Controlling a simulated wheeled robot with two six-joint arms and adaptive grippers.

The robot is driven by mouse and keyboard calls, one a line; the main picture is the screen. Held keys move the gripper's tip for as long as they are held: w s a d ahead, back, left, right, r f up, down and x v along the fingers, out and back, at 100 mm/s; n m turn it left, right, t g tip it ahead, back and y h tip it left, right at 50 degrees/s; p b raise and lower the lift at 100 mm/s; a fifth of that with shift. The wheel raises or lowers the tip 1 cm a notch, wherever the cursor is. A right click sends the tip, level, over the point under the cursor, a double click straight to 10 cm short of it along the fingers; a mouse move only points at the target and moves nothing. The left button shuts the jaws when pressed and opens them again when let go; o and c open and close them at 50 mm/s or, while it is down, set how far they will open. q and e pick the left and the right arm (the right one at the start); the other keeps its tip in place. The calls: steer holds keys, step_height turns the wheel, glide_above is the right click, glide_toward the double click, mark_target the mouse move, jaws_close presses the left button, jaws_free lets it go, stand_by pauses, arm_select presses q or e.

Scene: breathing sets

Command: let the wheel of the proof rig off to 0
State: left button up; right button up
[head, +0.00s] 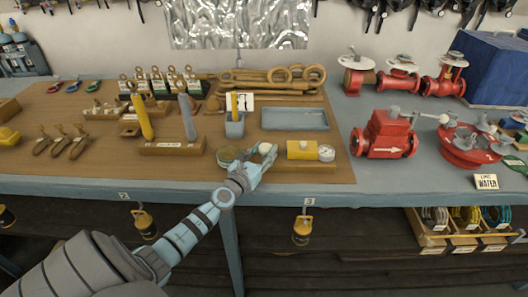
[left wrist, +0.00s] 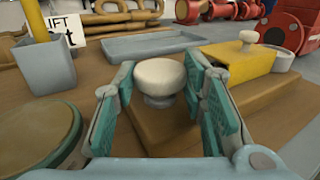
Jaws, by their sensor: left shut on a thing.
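The proof rig (head: 303,150) is a yellow block with a round gauge (head: 327,154) on a wooden base, at the front edge of the brown mat. Its pale round wheel (left wrist: 158,76) stands on a short stem at the left end of that base. My left gripper (head: 261,157) is shut on the wheel, with one teal-padded finger on each side in the left wrist view. A small pale knob (left wrist: 248,38) tops the yellow block. The gauge's face is too small to read in the head view and turned away in the wrist view. My right gripper is not in view.
A blue-grey tray (head: 295,119) lies behind the rig. Red valves (head: 386,134) stand to the right.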

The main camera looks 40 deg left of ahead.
arm_select(q)
steer(key=shift+d+r+n+y+p, duration=0.15)
steer(key=shift+r+n+y+p, duration=0.2)
steer(key=shift+y+p, duration=0.35)
steer(key=shift+f+n+g+y+p, duration=0.15)
steer(key=shift+n+g+y+p, duration=0.15)
steer(key=shift+n+y+p, duration=0.2)
steer(key=shift+f, duration=0.2)
steer(key=o, duration=1.2)
steer(key=v, duration=1.2)
steer(key=shift+w, duration=0.1)
